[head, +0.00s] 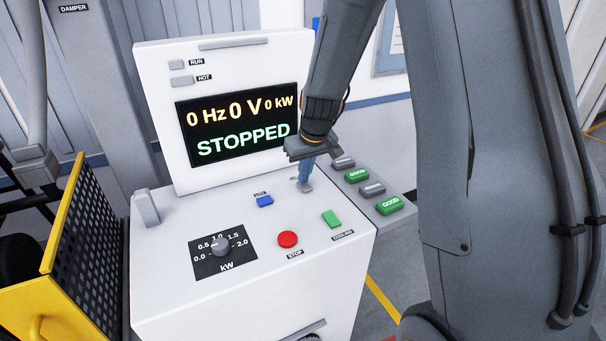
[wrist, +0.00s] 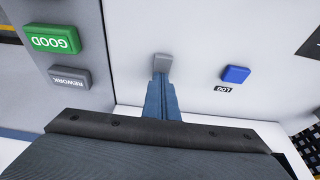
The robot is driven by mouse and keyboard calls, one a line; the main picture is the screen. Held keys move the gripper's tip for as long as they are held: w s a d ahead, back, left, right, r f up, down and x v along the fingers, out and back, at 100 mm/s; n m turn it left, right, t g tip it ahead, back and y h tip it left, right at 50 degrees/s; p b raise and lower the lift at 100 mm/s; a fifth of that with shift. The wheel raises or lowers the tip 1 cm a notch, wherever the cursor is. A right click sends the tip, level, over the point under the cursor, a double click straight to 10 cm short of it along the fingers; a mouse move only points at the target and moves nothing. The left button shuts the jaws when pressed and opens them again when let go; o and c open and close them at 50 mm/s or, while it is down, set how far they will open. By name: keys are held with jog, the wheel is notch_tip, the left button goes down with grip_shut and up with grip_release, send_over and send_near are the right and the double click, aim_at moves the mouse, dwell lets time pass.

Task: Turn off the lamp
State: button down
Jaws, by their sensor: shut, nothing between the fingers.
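No lit lamp is clearly visible. A small grey switch (wrist: 163,61) sits on the white console top; it also shows in the head view (head: 307,189), partly behind my fingers. Its label is mostly hidden in the head view. My gripper (head: 306,180) is shut and empty, pointing down at the switch. In the wrist view the blue fingertips (wrist: 162,78) are right at the switch's near edge; I cannot tell whether they touch it.
On the console (head: 185,305) are a blue button (head: 265,201), a red STOP button (head: 287,239), a green button (head: 331,219) and a kW knob (head: 221,246). The screen (head: 240,125) reads STOPPED. A side panel has GOOD buttons (head: 390,205). A yellow-framed guard (head: 62,215) stands left.

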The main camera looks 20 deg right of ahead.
jog(key=shift+s+d, duration=0.15)
jog(key=shift+s, duration=0.65)
jog(key=shift+r+p, duration=0.4)
jog(key=shift+r, duration=0.05)
jog(key=v, duration=1.3)
jog(key=shift+w+b, duration=0.3)
jog(key=shift+b, duration=0.3)
jog(key=w+b, duration=0.1)
jog(key=b, duration=0.3)
jog(key=shift+w+r+b, duration=0.15)
jog(key=shift+b, duration=0.15)
jog(key=p+x, duration=0.1)
jog(key=x, duration=0.3)
jog(key=p+x, duration=0.1)
jog(key=x, duration=0.4)
jog(key=p+x, duration=0.1)
jog(key=x, duration=0.4)
jog(key=shift+s, duration=0.3)
